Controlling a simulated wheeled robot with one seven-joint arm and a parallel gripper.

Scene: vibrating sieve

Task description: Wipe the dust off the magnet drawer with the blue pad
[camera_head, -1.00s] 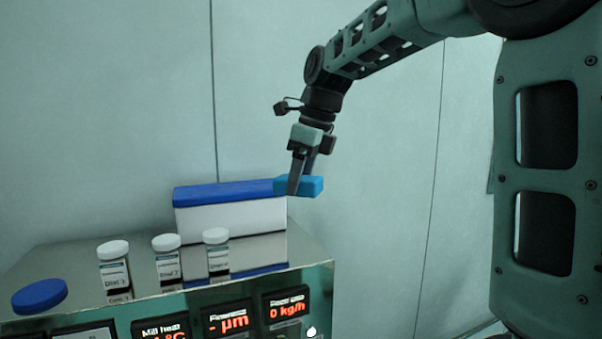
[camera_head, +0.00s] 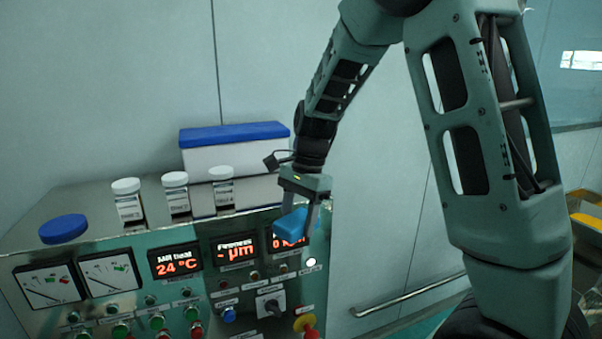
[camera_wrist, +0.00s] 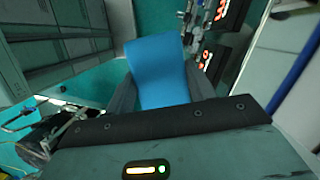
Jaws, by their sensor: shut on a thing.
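The blue pad (camera_head: 291,224) is held in my gripper (camera_head: 303,220), in front of the right end of the control panel in the head view. The pad covers part of the rightmost red display. In the wrist view the blue pad (camera_wrist: 160,68) sits between the two fingers of my gripper (camera_wrist: 163,85), which are shut on it. I cannot make out the magnet drawer or any dust in either view.
The control panel (camera_head: 130,251) has red displays, dials, buttons and knobs. On its top stand several white-capped jars (camera_head: 176,194), a blue lid (camera_head: 64,229) and a white box with a blue lid (camera_head: 235,134). A metal rail (camera_head: 405,294) runs at the lower right.

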